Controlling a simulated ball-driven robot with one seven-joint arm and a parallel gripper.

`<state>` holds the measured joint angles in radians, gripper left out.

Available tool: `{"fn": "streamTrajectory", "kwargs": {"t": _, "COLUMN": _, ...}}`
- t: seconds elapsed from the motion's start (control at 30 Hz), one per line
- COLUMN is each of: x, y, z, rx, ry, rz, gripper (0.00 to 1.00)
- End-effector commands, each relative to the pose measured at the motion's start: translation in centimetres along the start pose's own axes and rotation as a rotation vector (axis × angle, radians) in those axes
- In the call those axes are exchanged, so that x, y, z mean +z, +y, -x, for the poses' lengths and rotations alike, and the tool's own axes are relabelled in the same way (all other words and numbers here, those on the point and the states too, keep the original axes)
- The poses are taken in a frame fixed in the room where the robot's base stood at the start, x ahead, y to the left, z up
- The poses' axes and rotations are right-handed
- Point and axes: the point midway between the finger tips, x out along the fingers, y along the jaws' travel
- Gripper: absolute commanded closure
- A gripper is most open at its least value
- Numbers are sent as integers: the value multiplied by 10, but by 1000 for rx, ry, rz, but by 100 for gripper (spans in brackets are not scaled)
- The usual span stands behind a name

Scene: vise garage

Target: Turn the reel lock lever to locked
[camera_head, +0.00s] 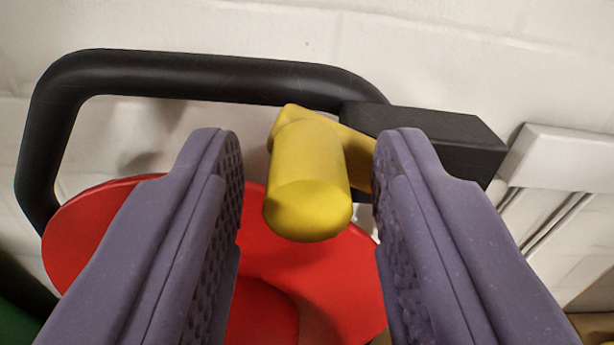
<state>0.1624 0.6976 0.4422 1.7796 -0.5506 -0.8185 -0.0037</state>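The reel lock lever is yellow, with a round knob (308,190) pointing toward me and an arm running right to a black block (440,135). The red reel (100,225) is below and behind it, under a black tubular frame (210,75). My gripper (306,165) is open, with one purple finger on each side of the knob. A gap shows between the knob and the left finger. The right finger is nearer the knob and hides part of the lever arm; I cannot tell if it touches.
A white block wall (450,50) stands close behind the reel. A white fixture (570,155) is on the wall at the right. A green thing (15,305) shows at the lower left, and a brown surface (595,325) at the lower right.

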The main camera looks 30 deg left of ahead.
Motion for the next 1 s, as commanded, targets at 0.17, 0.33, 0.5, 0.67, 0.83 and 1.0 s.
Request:
{"fn": "streamTrajectory", "kwargs": {"t": 0.17, "x": 0, "y": 0, "z": 0, "rx": 0, "ry": 0, "rz": 0, "gripper": 100}}
{"fn": "streamTrajectory", "kwargs": {"t": 0.33, "x": 0, "y": 0, "z": 0, "rx": 0, "ry": 0, "rz": -4, "gripper": 100}}
{"fn": "streamTrajectory", "kwargs": {"t": 0.5, "x": -2, "y": 1, "z": 0, "rx": 0, "ry": 0, "rz": -38, "gripper": 100}}
{"fn": "streamTrajectory", "kwargs": {"t": 0.67, "x": -7, "y": 4, "z": 0, "rx": 1, "ry": 0, "rz": -117, "gripper": 100}}
{"fn": "streamTrajectory", "kwargs": {"t": 0.83, "x": -13, "y": 8, "z": 0, "rx": 1, "ry": 0, "rz": -251, "gripper": 100}}
{"fn": "streamTrajectory", "kwargs": {"t": 1.0, "x": -19, "y": 14, "z": 0, "rx": 2, "ry": 1, "rz": -411, "gripper": 100}}
